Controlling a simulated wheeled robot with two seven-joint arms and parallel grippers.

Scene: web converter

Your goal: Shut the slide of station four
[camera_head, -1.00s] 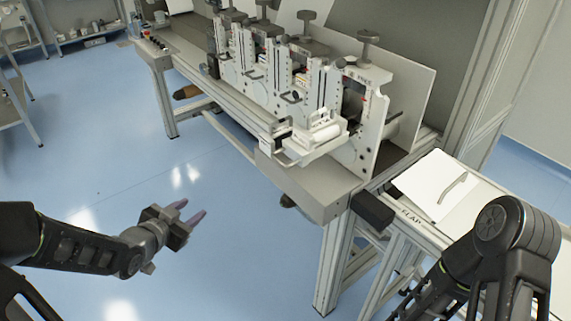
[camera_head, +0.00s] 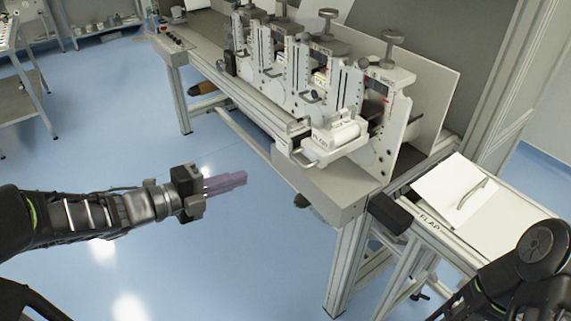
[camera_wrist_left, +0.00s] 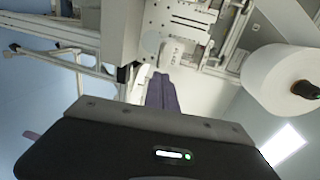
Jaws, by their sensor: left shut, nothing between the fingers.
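In the head view the slide (camera_head: 333,137) is a light unit with a white roller and a handle (camera_head: 306,158) at its front left. It sticks out toward the front from the nearest station (camera_head: 389,120) of the machine. I cannot read a station number on it. My left gripper (camera_head: 243,178) is shut and empty, with purple fingers, over the floor to the left of the slide and apart from it. In the left wrist view its fingers (camera_wrist_left: 161,92) point toward the machine frame. My right gripper is out of view; only part of my right arm shows at lower right.
More stations (camera_head: 262,45) stand in a row toward the back left. The machine table (camera_head: 338,190) has its front edge below the slide. A side table with a white flap (camera_head: 462,190) is at the right. The wrist view shows a white roll (camera_wrist_left: 283,78).

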